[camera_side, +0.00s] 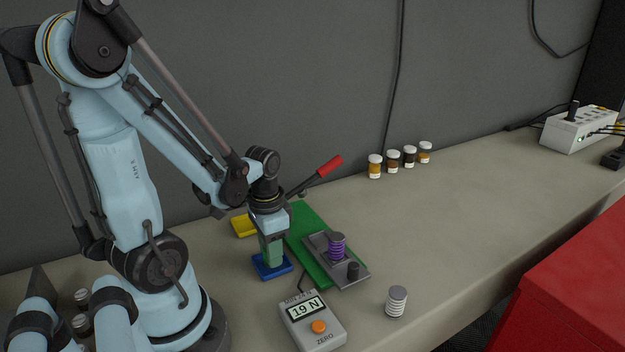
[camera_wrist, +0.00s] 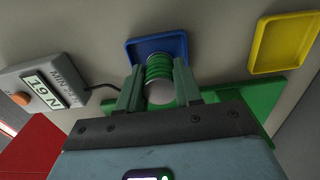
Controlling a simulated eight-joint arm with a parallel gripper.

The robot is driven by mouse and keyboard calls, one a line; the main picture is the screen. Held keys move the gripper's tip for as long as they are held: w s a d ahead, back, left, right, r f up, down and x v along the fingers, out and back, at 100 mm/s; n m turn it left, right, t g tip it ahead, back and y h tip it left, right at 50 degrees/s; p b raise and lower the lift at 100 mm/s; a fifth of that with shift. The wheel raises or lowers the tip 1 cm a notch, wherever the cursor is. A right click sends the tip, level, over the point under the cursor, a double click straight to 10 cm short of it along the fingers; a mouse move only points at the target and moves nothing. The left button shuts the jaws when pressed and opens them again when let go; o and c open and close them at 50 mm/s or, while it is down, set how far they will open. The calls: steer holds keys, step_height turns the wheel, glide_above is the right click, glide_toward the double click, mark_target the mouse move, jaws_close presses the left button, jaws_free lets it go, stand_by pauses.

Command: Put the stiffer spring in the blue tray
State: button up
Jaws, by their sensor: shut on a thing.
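My gripper (camera_side: 271,250) points down at the blue tray (camera_side: 260,272) and is shut on a green spring (camera_wrist: 159,68), which shows between the fingers (camera_wrist: 160,92) in the wrist view. The spring is over or in the blue tray, which also shows in the wrist view (camera_wrist: 136,50); I cannot tell whether it touches the floor. In the side view the fingers mostly hide the spring. A purple spring (camera_side: 336,247) stands on the grey plate of the lever tester (camera_side: 322,262). A grey-white spring (camera_side: 396,301) stands alone on the bench at the front right.
A force readout (camera_side: 312,320) shows 19 N in front of the tester. The tester has a green base (camera_side: 307,222) and a red-handled lever (camera_side: 330,165). A yellow tray (camera_side: 243,227) lies behind the blue one. Several small jars (camera_side: 392,161) stand by the wall.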

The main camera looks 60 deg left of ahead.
steer(key=shift+f, duration=0.2)
steer(key=o, duration=1.1)
steer(key=shift+c, duration=0.2)
steer(key=shift+r, duration=0.1)
steer(key=shift+r, duration=5.9)
steer(key=w+d+t, duration=0.7)
steer(key=w+d, duration=0.1)
steer(key=d, duration=0.2)
steer(key=shift+w+d+r, duration=0.2)
steer(key=shift+w+d, duration=0.05)
steer(key=shift+d, duration=0.05)
